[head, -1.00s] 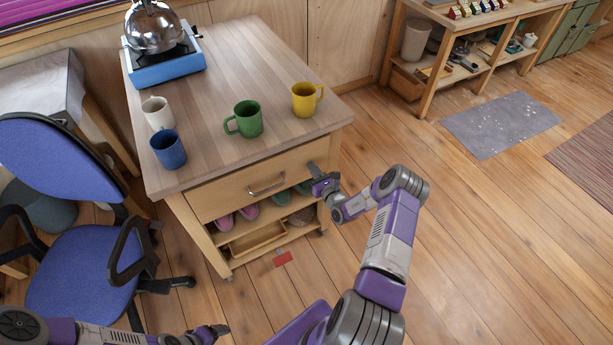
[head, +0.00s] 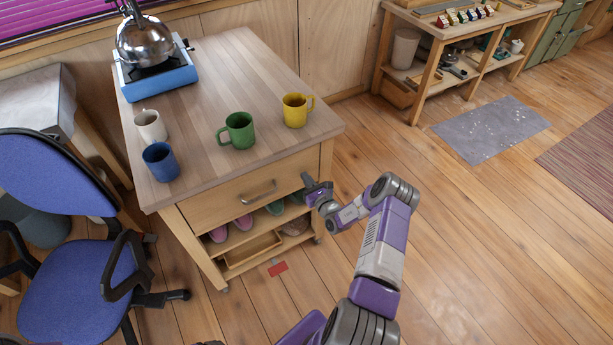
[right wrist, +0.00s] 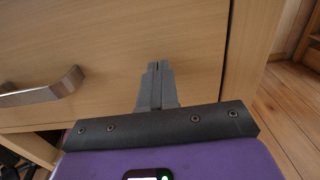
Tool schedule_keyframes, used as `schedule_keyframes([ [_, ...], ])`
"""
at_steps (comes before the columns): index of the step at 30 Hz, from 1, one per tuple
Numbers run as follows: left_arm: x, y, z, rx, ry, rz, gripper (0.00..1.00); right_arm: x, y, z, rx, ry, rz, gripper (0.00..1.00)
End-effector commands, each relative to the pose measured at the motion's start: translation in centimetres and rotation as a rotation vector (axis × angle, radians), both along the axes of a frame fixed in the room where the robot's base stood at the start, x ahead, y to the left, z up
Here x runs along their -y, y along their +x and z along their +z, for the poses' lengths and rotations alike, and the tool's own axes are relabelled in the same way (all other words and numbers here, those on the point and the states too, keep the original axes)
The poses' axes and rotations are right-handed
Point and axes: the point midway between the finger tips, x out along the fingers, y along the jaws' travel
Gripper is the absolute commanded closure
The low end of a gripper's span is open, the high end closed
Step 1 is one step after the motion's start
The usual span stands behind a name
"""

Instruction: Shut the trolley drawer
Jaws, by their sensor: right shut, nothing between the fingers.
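The trolley drawer (head: 228,193) is the wide wooden front under the trolley's top (head: 205,120), with a metal bar handle (head: 259,192). In the head view its front looks nearly level with the frame; a small remaining gap cannot be judged. My right gripper (head: 306,181) is shut and empty, with its tips at the right part of the drawer front. In the right wrist view the closed fingers (right wrist: 158,68) point at the plain wood, right of the handle (right wrist: 45,88), and seem to touch it.
Blue (head: 161,162), white (head: 150,126), green (head: 237,131) and yellow (head: 296,110) mugs stand on the trolley, with a kettle (head: 145,43) on a blue stove. A blue swivel chair (head: 75,290) stands close on the left. The floor on the right is open.

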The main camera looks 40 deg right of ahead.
Motion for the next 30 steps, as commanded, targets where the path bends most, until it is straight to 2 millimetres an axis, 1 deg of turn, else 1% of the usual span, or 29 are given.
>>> schedule_keyframes([
  [1, 0.0, 0.0, 0.9, 0.0, 0.0, 0.0, 0.19, -0.4, -0.7, 0.2, -0.004, 0.004, 0.002, 1.0],
  [3, 0.0, 0.0, 1.6, -0.001, 0.0, 0.0, 0.19, -0.9, -1.8, 0.2, -0.007, 0.005, 0.006, 1.0],
  [9, 0.0, 0.0, 2.2, 0.0, 0.0, 0.0, 0.19, -1.8, -6.5, 0.0, -0.008, 0.005, 0.006, 1.0],
  [12, 0.0, 0.0, 2.4, 0.0, 0.0, 0.0, 0.19, -2.2, -8.4, -0.1, -0.007, 0.005, 0.006, 1.0],
  [15, 0.0, 0.0, 2.6, 0.0, 0.0, 0.0, 0.19, -2.5, -9.8, -0.1, -0.007, 0.004, 0.007, 1.0],
  [18, 0.0, 0.0, 2.7, 0.0, 0.0, 0.0, 0.19, -2.7, -10.6, -0.1, -0.006, 0.003, 0.008, 1.0],
  [21, 0.0, 0.0, 2.7, 0.0, 0.0, 0.0, 0.19, -2.8, -11.1, -0.2, -0.006, 0.003, 0.008, 1.0],
  [28, 0.0, 0.0, 2.7, 0.0, 0.0, 0.0, 0.19, -2.9, -11.1, -0.2, -0.006, 0.003, 0.012, 1.0],
  [30, 0.0, 0.0, 2.7, 0.0, 0.0, 0.0, 0.19, -3.7, -10.7, -0.2, -0.012, 0.008, 0.043, 1.0],
])
